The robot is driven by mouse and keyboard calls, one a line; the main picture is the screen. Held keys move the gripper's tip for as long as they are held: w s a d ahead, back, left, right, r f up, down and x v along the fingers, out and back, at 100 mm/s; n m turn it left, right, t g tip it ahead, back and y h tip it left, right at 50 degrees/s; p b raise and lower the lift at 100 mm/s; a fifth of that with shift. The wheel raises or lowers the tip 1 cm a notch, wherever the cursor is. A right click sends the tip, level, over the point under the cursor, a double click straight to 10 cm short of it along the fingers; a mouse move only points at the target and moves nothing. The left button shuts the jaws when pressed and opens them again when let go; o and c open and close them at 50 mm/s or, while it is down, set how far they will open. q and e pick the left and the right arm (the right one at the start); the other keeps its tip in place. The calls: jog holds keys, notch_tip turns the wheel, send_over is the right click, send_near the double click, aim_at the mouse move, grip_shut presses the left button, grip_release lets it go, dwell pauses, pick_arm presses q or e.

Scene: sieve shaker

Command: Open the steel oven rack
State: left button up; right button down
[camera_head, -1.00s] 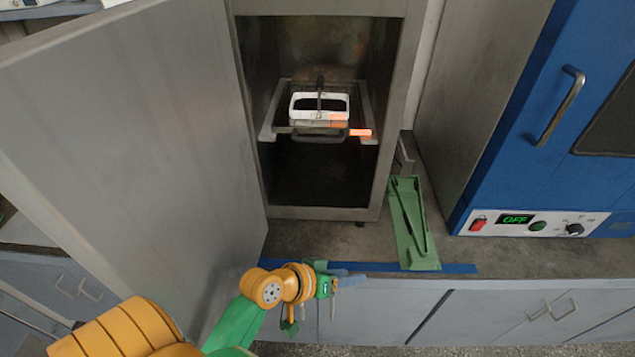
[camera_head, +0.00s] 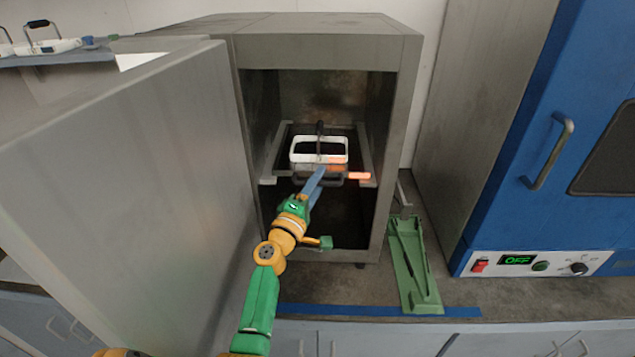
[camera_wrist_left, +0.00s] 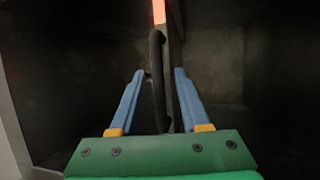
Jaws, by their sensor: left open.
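The steel oven (camera_head: 240,135) stands with its door (camera_head: 130,190) swung open to the left. Inside is the steel rack (camera_head: 366,150), pushed in, with a dark handle (camera_head: 300,181) along its front. A white basket with a black handle (camera_head: 320,158) sits on the rack. My left gripper (camera_head: 320,172) reaches into the oven opening at the rack's front, its blue fingers open. In the left wrist view the dark handle (camera_wrist_left: 157,75) lies between the open fingers of the left gripper (camera_wrist_left: 158,72); contact cannot be told. My right gripper is not in view.
A green stand (camera_head: 412,265) is on the bench right of the oven. A blue machine (camera_head: 500,190) with an OFF display stands farther right. Blue tape (camera_head: 350,311) runs along the bench edge. More white baskets (camera_head: 45,46) sit on a shelf at far left.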

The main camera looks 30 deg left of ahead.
pick_arm(q)
jog(key=shift+s, duration=0.1)
grip_shut()
jog(key=shift+r, duration=0.1)
dwell(1.1)
